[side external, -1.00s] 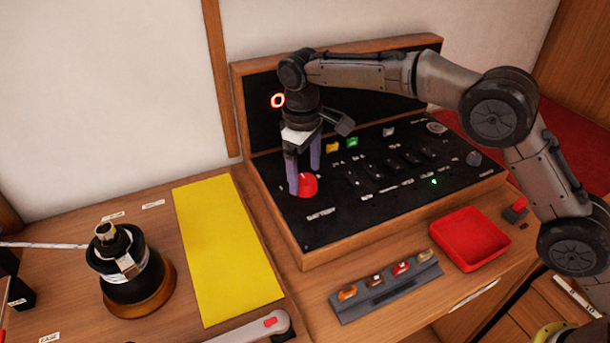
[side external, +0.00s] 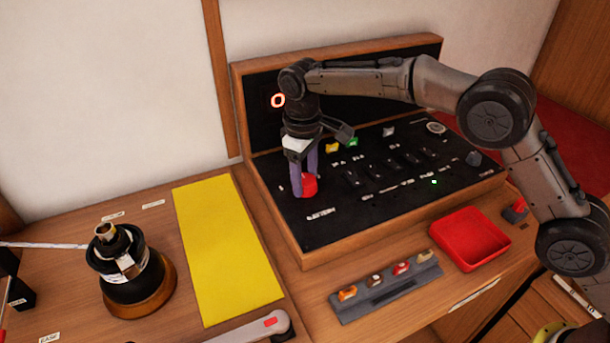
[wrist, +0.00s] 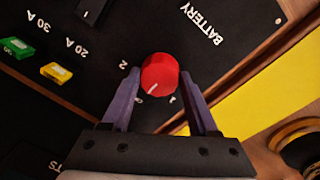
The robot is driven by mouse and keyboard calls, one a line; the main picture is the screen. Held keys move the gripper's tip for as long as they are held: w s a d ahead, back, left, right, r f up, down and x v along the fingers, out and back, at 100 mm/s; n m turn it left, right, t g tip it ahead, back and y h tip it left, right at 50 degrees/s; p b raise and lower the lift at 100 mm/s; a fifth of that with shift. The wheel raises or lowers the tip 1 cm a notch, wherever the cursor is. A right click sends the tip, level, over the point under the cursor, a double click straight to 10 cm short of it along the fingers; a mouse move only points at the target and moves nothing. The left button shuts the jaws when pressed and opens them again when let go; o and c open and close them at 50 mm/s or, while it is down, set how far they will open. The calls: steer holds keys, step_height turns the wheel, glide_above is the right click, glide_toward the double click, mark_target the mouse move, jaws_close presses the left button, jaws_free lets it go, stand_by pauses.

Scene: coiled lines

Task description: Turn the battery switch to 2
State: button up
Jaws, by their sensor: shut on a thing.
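The red battery switch knob (side external: 310,186) sits at the near left of the black panel. In the wrist view the knob (wrist: 160,70) has a white pointer line toward the lower left, lying between the printed "2" (wrist: 123,64) and "1" (wrist: 172,99). My gripper (side external: 303,190) is over the panel, its two purple fingers pointing down at the knob. In the wrist view my gripper (wrist: 162,76) has one fingertip on each side of the knob, shut on it. The "BATTERY" lettering (wrist: 200,24) is beside it.
The panel's wooden frame (side external: 275,222) rises around the controls. Yellow (side external: 332,148) and green (side external: 352,141) pieces are on the panel behind the knob. A yellow sheet (side external: 225,250), a red tray (side external: 440,240) and a winch (side external: 130,280) lie outside it.

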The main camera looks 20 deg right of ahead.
steer(key=shift+m, duration=0.4)
steer(key=m, duration=0.5)
steer(key=shift+w+m, duration=0.1)
steer(key=shift+m, duration=0.2)
steer(key=m, duration=0.5)
steer(key=shift+g, duration=0.3)
steer(key=shift+m, duration=0.4)
steer(key=o, duration=1.4)
steer(key=r, duration=0.7)
steer(key=shift+w+a+r, duration=0.15)
steer(key=shift+a+r, duration=0.1)
